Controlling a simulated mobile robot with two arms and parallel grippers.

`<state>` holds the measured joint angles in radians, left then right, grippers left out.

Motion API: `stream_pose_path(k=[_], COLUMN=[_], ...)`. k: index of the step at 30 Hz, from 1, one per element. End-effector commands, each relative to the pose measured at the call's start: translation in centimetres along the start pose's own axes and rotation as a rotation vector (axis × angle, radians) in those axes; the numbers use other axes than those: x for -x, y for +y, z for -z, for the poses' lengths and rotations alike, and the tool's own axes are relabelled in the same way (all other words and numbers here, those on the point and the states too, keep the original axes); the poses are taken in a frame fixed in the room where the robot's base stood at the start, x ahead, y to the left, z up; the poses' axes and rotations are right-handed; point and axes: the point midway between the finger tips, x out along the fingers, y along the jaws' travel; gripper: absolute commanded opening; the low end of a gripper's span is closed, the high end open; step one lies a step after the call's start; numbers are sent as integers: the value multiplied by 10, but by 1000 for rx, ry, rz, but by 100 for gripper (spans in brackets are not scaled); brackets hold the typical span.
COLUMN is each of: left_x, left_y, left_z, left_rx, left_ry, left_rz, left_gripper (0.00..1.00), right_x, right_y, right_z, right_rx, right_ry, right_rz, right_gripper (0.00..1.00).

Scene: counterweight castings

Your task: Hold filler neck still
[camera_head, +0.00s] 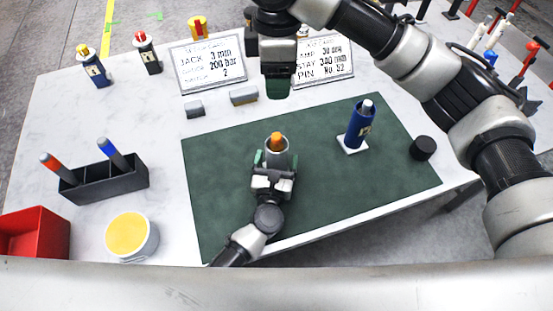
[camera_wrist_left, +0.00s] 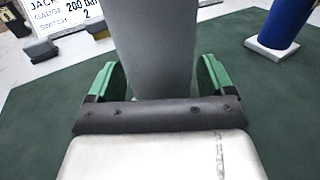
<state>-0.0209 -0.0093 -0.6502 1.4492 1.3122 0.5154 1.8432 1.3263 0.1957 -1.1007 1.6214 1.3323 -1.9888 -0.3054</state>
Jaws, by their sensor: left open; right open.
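A grey upright cylinder (camera_head: 287,146) with an orange piece (camera_head: 276,140) in its top stands on the green mat; it seems to be the filler neck. It fills the middle of the left wrist view (camera_wrist_left: 155,50). My left gripper (camera_head: 276,160) is open, its green fingers on either side of the cylinder. In the left wrist view (camera_wrist_left: 158,80) a small gap shows beside the fingers, so they do not look closed on it. My right gripper (camera_head: 278,92) is open and points down, behind and above the cylinder, holding nothing that I can see.
A blue cylinder (camera_head: 358,128) on a white base and a black cap (camera_head: 423,148) stand to the right. Two sign cards (camera_head: 207,66) (camera_head: 325,62) and small grey blocks (camera_head: 194,109) are behind. A black pen holder (camera_head: 105,184), yellow-topped tub (camera_head: 152,243) and red bin (camera_head: 62,235) are left. The mat (camera_head: 390,185) is mostly clear.

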Motion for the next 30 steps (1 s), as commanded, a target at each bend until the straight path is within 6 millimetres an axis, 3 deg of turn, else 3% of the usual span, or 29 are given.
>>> stream_pose_path(k=[8,21,30], left_x=[11,98,120], left_y=[0,0,0], left_z=[1,1,0], left_rx=[0,0,-1], left_ry=[2,2,0], left_rz=[0,1,0], left_gripper=[83,83,83], right_x=[0,0,0], right_y=[0,0,0], right_z=[0,0,0], right_rx=[0,0,0], right_ry=[0,0,0], right_rz=[0,0,0], right_gripper=[61,61,61])
